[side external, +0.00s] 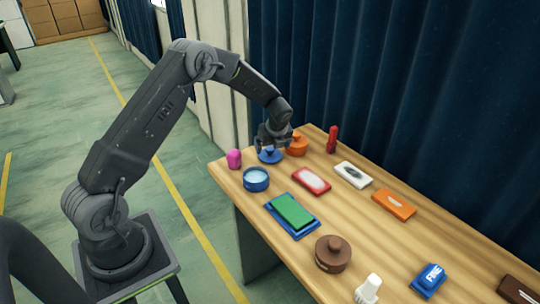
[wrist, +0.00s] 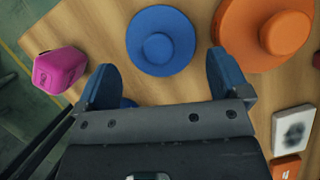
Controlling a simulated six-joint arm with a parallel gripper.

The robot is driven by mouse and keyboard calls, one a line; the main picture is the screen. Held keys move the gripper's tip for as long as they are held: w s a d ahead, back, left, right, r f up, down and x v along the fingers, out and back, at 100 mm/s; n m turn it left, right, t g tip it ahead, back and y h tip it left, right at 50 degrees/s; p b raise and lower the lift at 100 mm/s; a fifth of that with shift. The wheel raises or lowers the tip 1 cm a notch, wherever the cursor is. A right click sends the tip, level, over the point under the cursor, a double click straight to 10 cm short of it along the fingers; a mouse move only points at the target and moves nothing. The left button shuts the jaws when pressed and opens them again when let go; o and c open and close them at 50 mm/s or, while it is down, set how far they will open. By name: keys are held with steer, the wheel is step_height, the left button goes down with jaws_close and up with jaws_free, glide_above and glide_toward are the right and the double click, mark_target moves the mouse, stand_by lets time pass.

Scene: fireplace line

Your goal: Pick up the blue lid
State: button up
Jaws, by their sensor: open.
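The blue lid (wrist: 176,28) is a round disc with a raised knob, lying on the wooden table near its far left end; in the side view the lid (side external: 269,156) is partly covered by my gripper. My gripper (wrist: 163,80) is open and empty. In the wrist view its two fingertips point toward the lid, one toward each side of it, with the lid beyond the tips. In the side view my gripper (side external: 274,142) hangs just above the lid. I cannot tell the exact height gap.
An orange lidded pot (side external: 297,145) stands close right of the lid; a pink object (side external: 234,159) stands at left. A blue round container (side external: 256,179) is nearer the camera. A red-and-white item (side external: 311,180) and a green block on a blue tray (side external: 269,206) lie farther along the table.

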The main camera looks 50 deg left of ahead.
mark_target(270, 149)
steer(key=shift+x, duration=1.9)
steer(key=shift+a, duration=0.1)
steer(key=c, duration=0.5)
steer(key=shift+r, duration=0.1)
steer(key=shift+c, duration=0.2)
